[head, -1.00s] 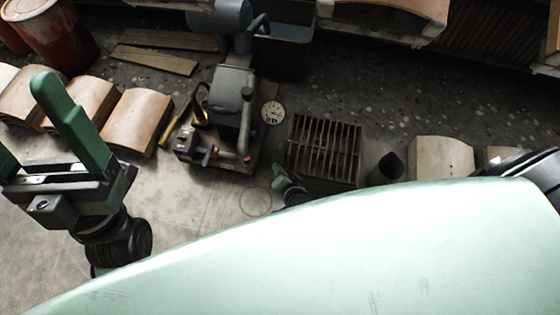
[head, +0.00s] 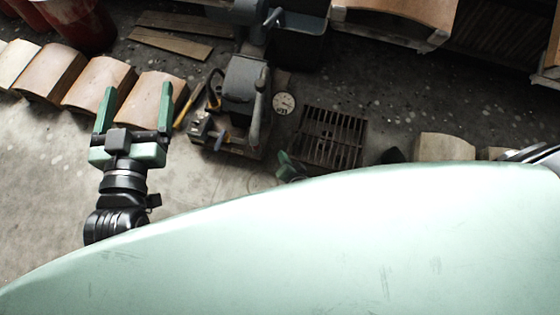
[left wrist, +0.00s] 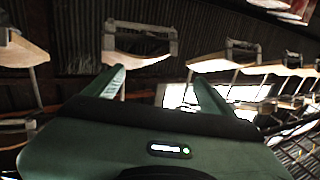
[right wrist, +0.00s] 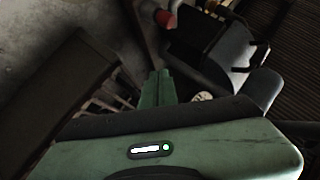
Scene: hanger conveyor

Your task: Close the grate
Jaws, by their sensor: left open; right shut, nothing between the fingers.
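The grate (head: 330,140) is a dark brown slatted metal frame low on the floor near the middle of the head view. Dark slats also show beside a dark panel (right wrist: 55,90) in the right wrist view; I cannot tell how the two join. My right gripper (head: 283,158) is shut and empty, just left of the grate in the head view; its arm is hidden behind my pale green body. Its closed fingers (right wrist: 156,86) point toward the slats' right side. My left gripper (head: 136,90) is open and empty, far left of the grate, fingers raised.
A grey machine (head: 243,90) with a round gauge (head: 284,103) stands just left of the grate. Curved tan panels (head: 95,84) line the left, and another pale panel (head: 446,147) is right of the grate. Planks (head: 172,40) lie at the back.

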